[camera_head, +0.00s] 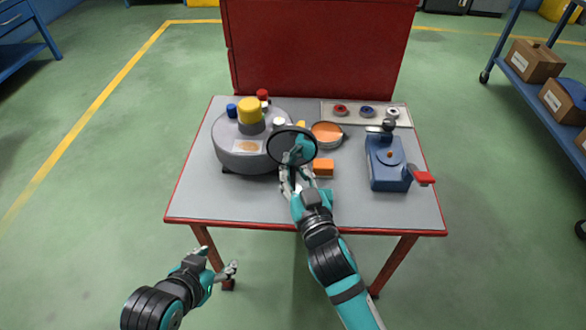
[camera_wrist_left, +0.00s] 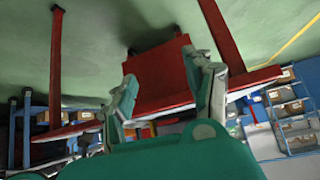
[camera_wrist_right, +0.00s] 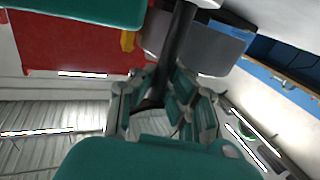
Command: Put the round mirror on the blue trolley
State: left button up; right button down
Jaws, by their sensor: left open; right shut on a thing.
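The round mirror (camera_head: 291,146) has a dark rim and stands raised above the grey table in the head view. My right gripper (camera_head: 290,182) is shut on its lower part. In the right wrist view a dark bar of the mirror (camera_wrist_right: 180,45) passes between the fingers of my right gripper (camera_wrist_right: 163,108). The blue trolley (camera_head: 505,38), with wheels and cardboard boxes, stands at the right edge of the head view, partly cut off. My left gripper (camera_head: 229,271) is open and empty in front of the table; it also shows in the left wrist view (camera_wrist_left: 165,95).
The grey table (camera_head: 240,205) with red edges holds a round grey machine (camera_head: 240,157), an orange block (camera_head: 323,168), an orange-topped dish (camera_head: 327,133), a blue vise-like device (camera_head: 388,165) and a parts tray (camera_head: 365,121). A red panel (camera_head: 320,45) rises behind. Green floor (camera_head: 470,150) separates table and trolley.

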jog(key=shift+f, duration=0.1)
jog(key=c, duration=1.5)
grip_release()
pick_arm(q)
jog(key=shift+w+r, duration=0.15)
jog(key=shift+w, duration=0.05)
pick_arm(e)
jog(key=shift+o, duration=0.2)
pick_arm(q)
jog(key=s+a+f+g+p, duration=0.1)
jog(key=s+a+f+g, duration=0.1)
jog(key=s, duration=0.4)
jog(key=shift+s+f+g+y, duration=0.3)
jog(key=shift+f+g+y, duration=0.15)
jog(key=shift+g, duration=0.25)
pick_arm(e)
jog(key=v, duration=1.2)
jog(key=shift+r, duration=0.2)
jog(key=shift+o, duration=0.5)
jog(key=o, duration=1.4)
jog(key=shift+c, duration=0.2)
jog(key=shift+s+d, duration=0.1)
